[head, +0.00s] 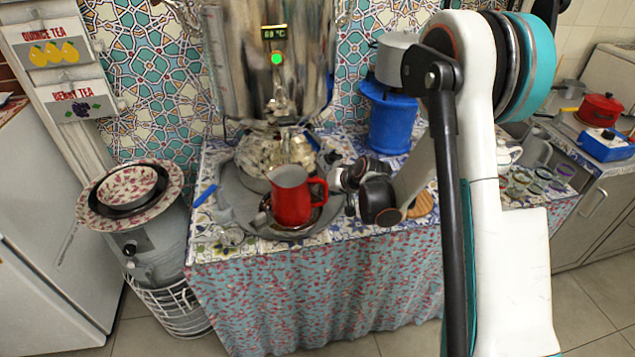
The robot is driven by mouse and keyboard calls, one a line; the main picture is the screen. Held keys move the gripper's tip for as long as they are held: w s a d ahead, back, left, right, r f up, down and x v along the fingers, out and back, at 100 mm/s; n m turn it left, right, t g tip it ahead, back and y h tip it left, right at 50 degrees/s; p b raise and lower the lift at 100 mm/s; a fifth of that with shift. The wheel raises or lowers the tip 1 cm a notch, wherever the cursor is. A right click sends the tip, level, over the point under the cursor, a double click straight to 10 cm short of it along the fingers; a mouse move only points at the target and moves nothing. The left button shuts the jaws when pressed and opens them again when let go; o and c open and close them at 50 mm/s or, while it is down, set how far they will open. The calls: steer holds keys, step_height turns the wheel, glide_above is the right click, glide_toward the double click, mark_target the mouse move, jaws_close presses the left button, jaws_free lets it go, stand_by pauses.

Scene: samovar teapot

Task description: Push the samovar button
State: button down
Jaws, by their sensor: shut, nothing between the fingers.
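The samovar (240,70) is a tall shiny metal urn standing at the back of the cloth-covered table. A round, lit green button (277,58) is on its front, under a small display (274,33) with green digits. My gripper (328,165) is shut and empty. In the picture it is below and to the right of the button, apart from it, close to the red mug's handle. Whether it touches the mug cannot be told. The red mug (290,197) stands on a grey tray (235,190) in front of the samovar's spout.
A blue stand (391,122) with a grey pot (396,55) is right of the samovar. My white arm covers much of the right side. Bowls (132,186) stand on a drum at left. Glasses (540,178) and a red pot (601,107) are at right.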

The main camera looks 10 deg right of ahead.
steer(key=shift+w+a, duration=0.2)
steer(key=shift+w, duration=0.15)
steer(key=shift+w+a, duration=0.1)
stand_by(0.4)
steer(key=shift+s+d, duration=0.35)
steer(key=shift+s, duration=0.15)
steer(key=shift+s, duration=0.1)
steer(key=shift+s+d, duration=0.55)
steer(key=shift+s, duration=0.25)
steer(key=shift+s+d, duration=0.55)
steer(key=shift+s, duration=0.3)
steer(key=shift+s+d, duration=0.55)
steer(key=shift+s, duration=0.25)
steer(key=c, duration=2.3)
jaws_free()
